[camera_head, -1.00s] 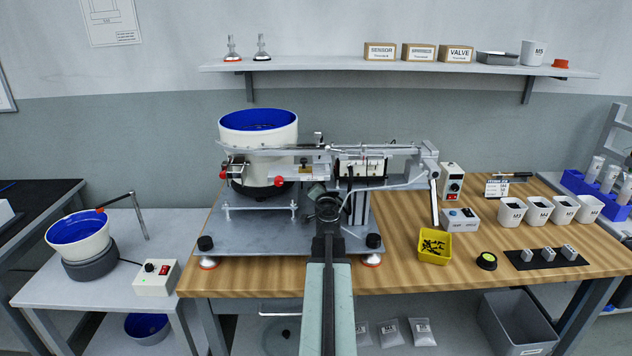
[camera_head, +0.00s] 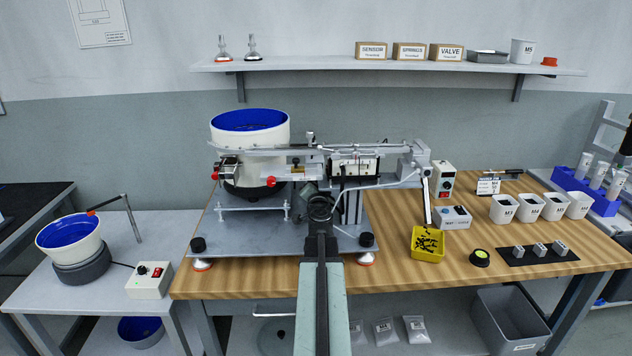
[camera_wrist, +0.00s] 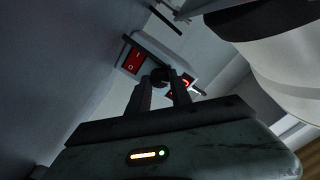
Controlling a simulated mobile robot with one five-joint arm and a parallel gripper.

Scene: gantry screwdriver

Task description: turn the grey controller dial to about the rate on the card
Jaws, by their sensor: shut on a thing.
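In the wrist view my gripper (camera_wrist: 163,83) is shut on a small dark dial (camera_wrist: 160,73). The dial is on the face of a grey controller box (camera_wrist: 152,53). A red 1/0 switch (camera_wrist: 132,58) sits left of the dial, and a lit red display (camera_wrist: 180,88) sits to its right, partly hidden by a finger. The dial's marks and the display digits cannot be read. In the head view my arm reaches to the middle of the machine, and the fingertips and held dial cannot be made out. A small white card (camera_head: 488,186) stands at the back right, its writing too small to read.
In the head view a white feeder bowl (camera_head: 251,135) with blue inside and a metal track (camera_head: 350,146) stand close around my arm. A yellow bin (camera_head: 427,243) and white cups (camera_head: 530,208) are to the right. A cream box (camera_head: 150,280) is on the left table.

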